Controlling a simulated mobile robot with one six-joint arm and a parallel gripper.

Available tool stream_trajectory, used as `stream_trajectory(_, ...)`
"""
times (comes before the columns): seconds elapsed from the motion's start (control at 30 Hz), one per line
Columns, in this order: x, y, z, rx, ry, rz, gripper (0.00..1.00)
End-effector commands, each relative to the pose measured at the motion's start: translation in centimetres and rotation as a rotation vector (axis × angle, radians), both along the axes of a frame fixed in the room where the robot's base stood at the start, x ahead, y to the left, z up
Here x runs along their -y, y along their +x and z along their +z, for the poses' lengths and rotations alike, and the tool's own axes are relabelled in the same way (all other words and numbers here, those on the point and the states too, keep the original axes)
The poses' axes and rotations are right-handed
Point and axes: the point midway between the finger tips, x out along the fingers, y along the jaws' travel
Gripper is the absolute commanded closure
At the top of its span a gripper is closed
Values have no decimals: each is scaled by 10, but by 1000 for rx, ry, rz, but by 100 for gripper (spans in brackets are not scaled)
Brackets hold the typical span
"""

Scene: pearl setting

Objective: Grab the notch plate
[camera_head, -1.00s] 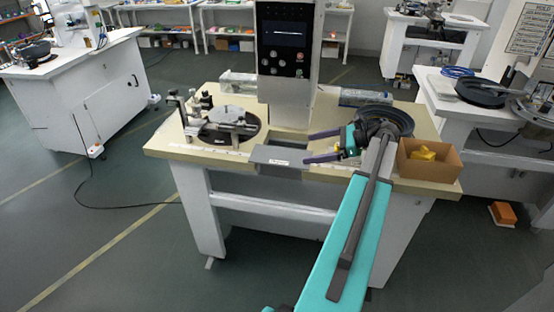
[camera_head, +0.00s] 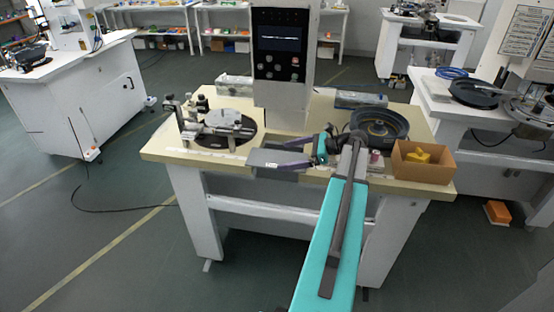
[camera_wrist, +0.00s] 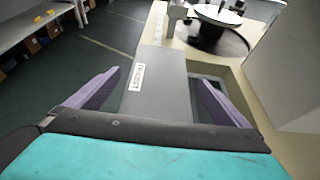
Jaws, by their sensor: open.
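The notch plate, a flat grey plate with a white label, lies at the front edge of the workbench, below the machine column. It shows in the head view (camera_head: 264,160) and in the wrist view (camera_wrist: 158,72). My gripper (camera_head: 287,152) is open, its purple fingers pointing left over the plate's right part. In the wrist view, my gripper (camera_wrist: 160,80) has one finger on each side of the plate, with gaps showing. Whether the fingers are level with the plate or above it, I cannot tell.
The machine column (camera_head: 281,70) rises behind the plate. A round dark turntable with a metal fixture (camera_head: 222,122) stands to the left. A black round dish (camera_head: 380,122) and a cardboard box (camera_head: 424,168) with a yellow thing are on the right. A dark recess in the bench (camera_wrist: 215,82) lies beside the plate.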

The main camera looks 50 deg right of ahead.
Motion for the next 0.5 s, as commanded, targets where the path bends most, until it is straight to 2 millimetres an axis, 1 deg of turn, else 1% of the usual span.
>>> stream_trajectory(0.1,-3,4,-2,0,0,0,0)
stream_trajectory(0.5,-5,7,-3,0,0,1,0)
